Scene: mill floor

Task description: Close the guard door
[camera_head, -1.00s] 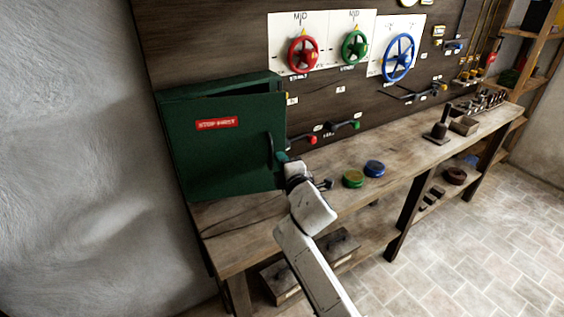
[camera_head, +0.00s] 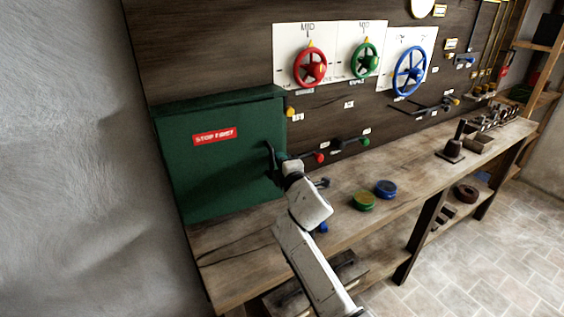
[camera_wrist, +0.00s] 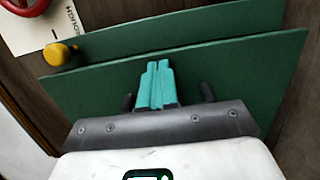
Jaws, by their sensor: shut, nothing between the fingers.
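The guard door (camera_head: 215,165) is the dark green front of a green box at the left end of the bench, with a red "STOP FIRST" label (camera_head: 214,136). In the head view it lies nearly flush with the box, with no clear gap at its top edge. In the wrist view a green panel edge (camera_wrist: 255,60) stands in front of another green surface (camera_wrist: 180,30). The dark door handle (camera_head: 270,158) is at the door's right side. My gripper (camera_wrist: 157,70) is shut and empty, with teal fingers against or close to the door by the handle; contact is not clear.
A red handwheel (camera_head: 310,68), a green handwheel (camera_head: 365,60) and a blue handwheel (camera_head: 409,71) are on the back board. Levers stick out below them. A green-yellow disc (camera_head: 363,201) and a blue disc (camera_head: 386,189) lie on the wooden bench (camera_head: 330,210).

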